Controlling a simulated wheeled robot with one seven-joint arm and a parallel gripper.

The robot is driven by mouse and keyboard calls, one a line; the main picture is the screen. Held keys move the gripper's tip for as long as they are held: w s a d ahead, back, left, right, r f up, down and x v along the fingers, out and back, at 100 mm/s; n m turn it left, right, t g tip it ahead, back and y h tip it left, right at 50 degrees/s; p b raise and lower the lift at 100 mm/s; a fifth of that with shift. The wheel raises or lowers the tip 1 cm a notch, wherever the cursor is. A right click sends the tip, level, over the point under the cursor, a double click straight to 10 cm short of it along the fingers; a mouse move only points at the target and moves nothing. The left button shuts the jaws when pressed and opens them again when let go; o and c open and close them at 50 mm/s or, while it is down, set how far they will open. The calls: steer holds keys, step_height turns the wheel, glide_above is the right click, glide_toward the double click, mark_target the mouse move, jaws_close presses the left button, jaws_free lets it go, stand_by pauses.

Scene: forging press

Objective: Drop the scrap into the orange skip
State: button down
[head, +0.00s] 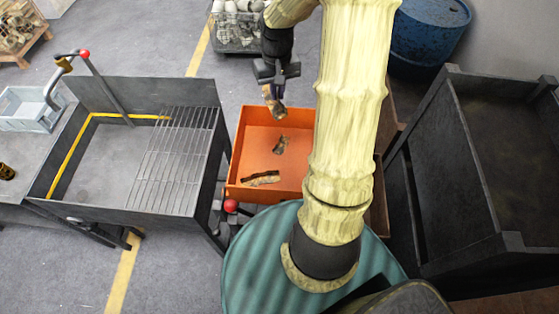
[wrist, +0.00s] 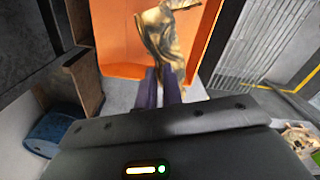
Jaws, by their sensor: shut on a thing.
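The orange skip (head: 242,150) stands in the middle of the head view, partly hidden behind my arm. My gripper (head: 270,90) is over the skip's far end, pointing down. It is shut on a piece of scrap (head: 277,108), brownish and crumpled. In the wrist view the held scrap (wrist: 163,42) hangs from the fingertips (wrist: 160,85) against the orange skip wall (wrist: 116,40). Two other scrap pieces lie on the skip floor: a dark one (head: 281,145) near the middle and a longer brown one (head: 262,179) near the front.
A grey metal table with a slatted grate (head: 175,150) stands left of the skip. A dark open bin (head: 450,170) is on the right. A blue drum (head: 428,35) stands at the back right. A mesh crate of parts (head: 237,28) is behind.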

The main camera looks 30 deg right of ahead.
steer(key=shift+f+b, duration=0.8)
steer(key=shift+f, duration=0.55)
steer(key=c, duration=1.5)
jaws_free()
step_height(320, 180, up, 18)
steer(key=b, duration=0.3)
steer(key=shift+f, duration=0.25)
